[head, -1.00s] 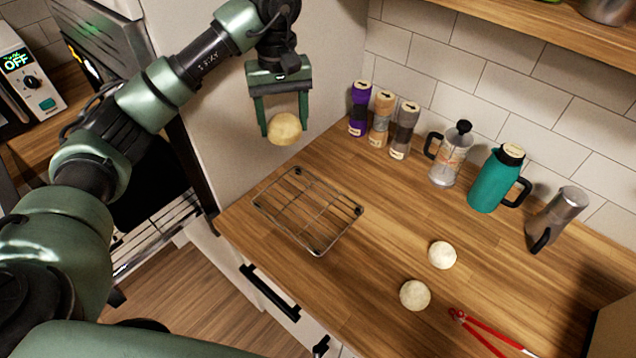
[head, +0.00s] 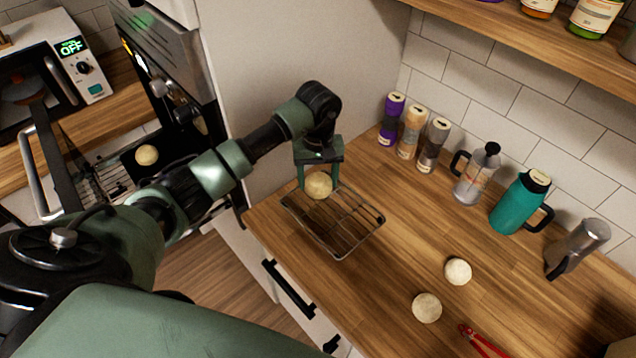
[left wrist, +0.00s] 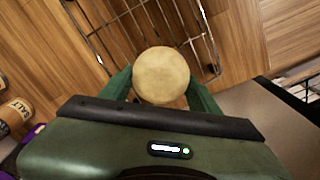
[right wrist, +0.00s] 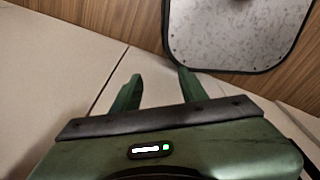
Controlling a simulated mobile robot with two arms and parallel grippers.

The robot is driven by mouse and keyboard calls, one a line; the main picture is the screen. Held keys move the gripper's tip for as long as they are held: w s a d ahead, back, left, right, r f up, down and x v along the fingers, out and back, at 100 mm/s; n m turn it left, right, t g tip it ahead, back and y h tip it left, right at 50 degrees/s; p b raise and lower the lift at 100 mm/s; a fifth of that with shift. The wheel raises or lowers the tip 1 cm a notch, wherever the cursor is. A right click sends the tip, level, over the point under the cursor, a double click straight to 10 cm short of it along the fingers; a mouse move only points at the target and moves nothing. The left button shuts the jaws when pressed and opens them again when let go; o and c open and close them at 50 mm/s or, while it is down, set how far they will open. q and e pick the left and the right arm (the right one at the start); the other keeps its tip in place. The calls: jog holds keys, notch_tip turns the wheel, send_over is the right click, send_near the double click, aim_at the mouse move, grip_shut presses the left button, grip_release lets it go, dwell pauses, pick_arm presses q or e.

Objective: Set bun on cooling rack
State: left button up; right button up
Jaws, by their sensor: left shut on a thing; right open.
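My left gripper (head: 318,184) is shut on a round pale bun (head: 319,186), at the far left part of the wire cooling rack (head: 345,246). In the left wrist view the bun (left wrist: 161,75) sits between the two green fingers, with the rack's wires (left wrist: 118,20) behind it. I cannot tell whether the bun touches the rack. Two more buns lie on the wooden counter, one (head: 458,271) nearer the wall and one (head: 427,307) nearer the front. Another bun (head: 146,155) is in the open oven at left. My right gripper (right wrist: 158,85) is open and empty in the right wrist view.
Several shakers (head: 411,132), a glass press (head: 477,174), a teal jug (head: 520,203) and a moka pot (head: 577,248) stand along the tiled wall. Red tongs (head: 482,343) lie at the front. The counter between rack and loose buns is clear.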

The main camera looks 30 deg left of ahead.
aim_at(318, 187)
pick_arm(q)
notch_tip(318, 187, down, 2)
jog(key=shift+f+p, duration=0.25)
jog(key=shift+p, duration=0.1)
jog(key=shift+f, duration=0.5)
jog(key=o, duration=1.4)
jog(key=shift+c, duration=0.2)
pick_arm(e)
jog(key=shift+s+d+r, duration=0.2)
jog(key=shift+s, duration=0.2)
jog(key=shift+s+d+r, duration=0.15)
jog(key=shift+s+d, duration=0.05)
jog(key=shift+s, duration=0.15)
jog(key=shift+w+r, duration=0.1)
pick_arm(q)
notch_tip(318, 187, up, 11)
jog(key=b, duration=0.5)
jog(key=shift+r, duration=0.7)
pick_arm(e)
jog(key=shift+a+f, duration=0.2)
jog(key=shift+f, duration=2.35)
